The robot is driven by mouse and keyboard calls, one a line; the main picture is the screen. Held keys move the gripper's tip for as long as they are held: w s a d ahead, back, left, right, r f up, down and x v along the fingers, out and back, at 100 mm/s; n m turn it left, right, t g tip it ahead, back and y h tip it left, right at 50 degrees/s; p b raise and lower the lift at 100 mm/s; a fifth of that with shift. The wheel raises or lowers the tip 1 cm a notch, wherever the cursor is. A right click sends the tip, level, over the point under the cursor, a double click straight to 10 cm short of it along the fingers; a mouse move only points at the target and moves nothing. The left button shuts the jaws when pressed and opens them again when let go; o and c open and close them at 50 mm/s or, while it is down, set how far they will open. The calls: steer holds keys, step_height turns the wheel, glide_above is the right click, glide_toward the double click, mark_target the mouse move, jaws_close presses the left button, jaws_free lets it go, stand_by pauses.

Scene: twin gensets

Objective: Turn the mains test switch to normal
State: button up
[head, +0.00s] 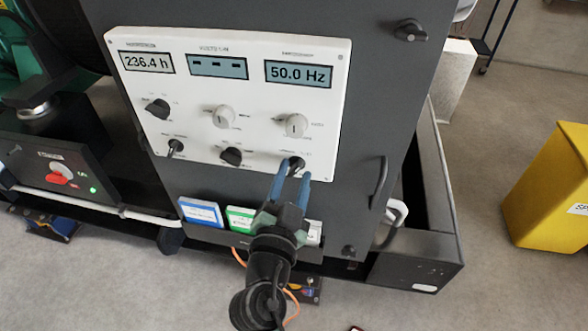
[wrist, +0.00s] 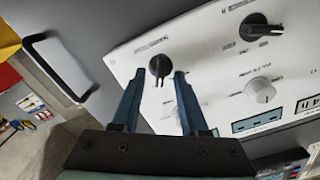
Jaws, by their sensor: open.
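The white control panel (head: 190,100) carries two rows of knobs, with lettering too small to read, so I cannot confirm which is the mains test switch. My gripper (head: 294,170) is open at the black lower-right knob (head: 297,162), partly hidden by the fingers. In the wrist view this black knob (wrist: 160,66) appears between the two blue fingertips (wrist: 160,76), with a gap on each side. Its pointer end faces down toward my gripper. Whether the fingers reach around it or stop short, I cannot tell.
Other knobs are close by: a white knob (head: 296,125) above and a black knob (head: 231,156) to the left. A dark cabinet handle (head: 379,182) sticks out right of the panel. Blue (head: 201,212) and green (head: 239,218) labelled items are below. A yellow bin (head: 555,190) stands right.

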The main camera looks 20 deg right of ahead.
steer(key=shift+w+d, duration=0.15)
steer(key=shift+w, duration=0.1)
jaws_close()
stand_by(0.5)
steer(key=shift+f+n+b, duration=0.1)
steer(key=shift+n+b, duration=0.5)
steer(key=shift+n, duration=0.5)
steer(key=n+b, duration=0.1)
steer(key=n, duration=0.2)
steer(key=shift+n, duration=0.3)
steer(key=n, duration=0.6)
steer(key=shift+w+a, duration=0.1)
steer(key=shift+a, duration=0.1)
jaws_free()
